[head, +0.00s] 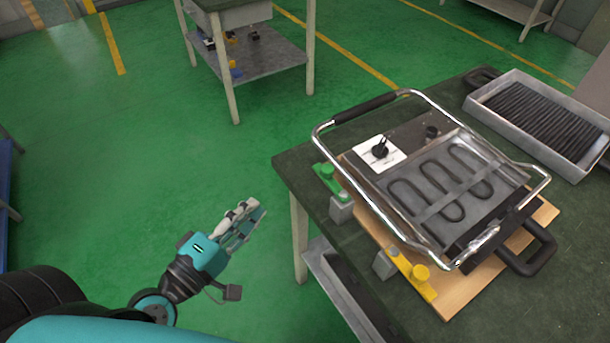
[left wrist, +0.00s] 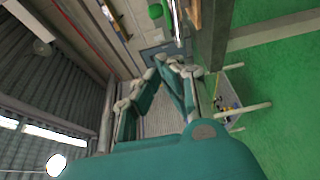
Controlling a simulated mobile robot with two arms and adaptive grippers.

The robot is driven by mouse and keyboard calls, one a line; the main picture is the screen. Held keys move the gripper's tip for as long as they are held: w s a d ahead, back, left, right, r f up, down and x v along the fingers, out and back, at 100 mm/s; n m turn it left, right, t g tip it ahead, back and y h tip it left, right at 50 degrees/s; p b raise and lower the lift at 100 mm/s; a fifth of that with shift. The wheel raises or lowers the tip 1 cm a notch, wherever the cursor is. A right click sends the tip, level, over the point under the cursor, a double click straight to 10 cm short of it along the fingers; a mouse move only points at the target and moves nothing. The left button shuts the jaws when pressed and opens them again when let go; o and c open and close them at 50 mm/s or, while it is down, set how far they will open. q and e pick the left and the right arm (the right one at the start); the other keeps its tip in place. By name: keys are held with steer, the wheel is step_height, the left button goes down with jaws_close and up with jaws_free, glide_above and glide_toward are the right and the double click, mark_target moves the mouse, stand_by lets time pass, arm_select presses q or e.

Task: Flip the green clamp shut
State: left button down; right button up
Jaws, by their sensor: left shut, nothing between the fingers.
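The green clamp (head: 328,178) sits at the left corner of the wooden board, on a grey block at the table's edge. Its knob points up beside the chrome handle frame; I cannot tell its exact lever position. A green knob (left wrist: 155,11), likely part of this clamp, shows at the top of the left wrist view. My left gripper (head: 257,214) is shut and empty, over the floor left of the table and apart from the clamp. My right gripper is not in view.
The heating element (head: 440,190) lies in a chrome-handled frame on the wooden board (head: 545,213). A yellow clamp (head: 412,274) is at the board's front edge. A ribbed metal tray (head: 485,100) stands at the back right of the table (head: 300,175). Open floor surrounds my left gripper.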

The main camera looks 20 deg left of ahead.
mark_target(331, 178)
arm_select(q)
steer(key=d+p+x, duration=0.1)
steer(key=p+x, duration=0.1)
steer(key=x, duration=0.4)
steer(key=d+p+x, duration=0.1)
steer(key=p+x, duration=0.2)
steer(key=x, duration=0.4)
steer(key=shift+s+d+f, duration=0.15)
steer(key=shift+s+d, duration=0.1)
steer(key=shift+s, duration=0.15)
steer(key=shift+d, duration=0.1)
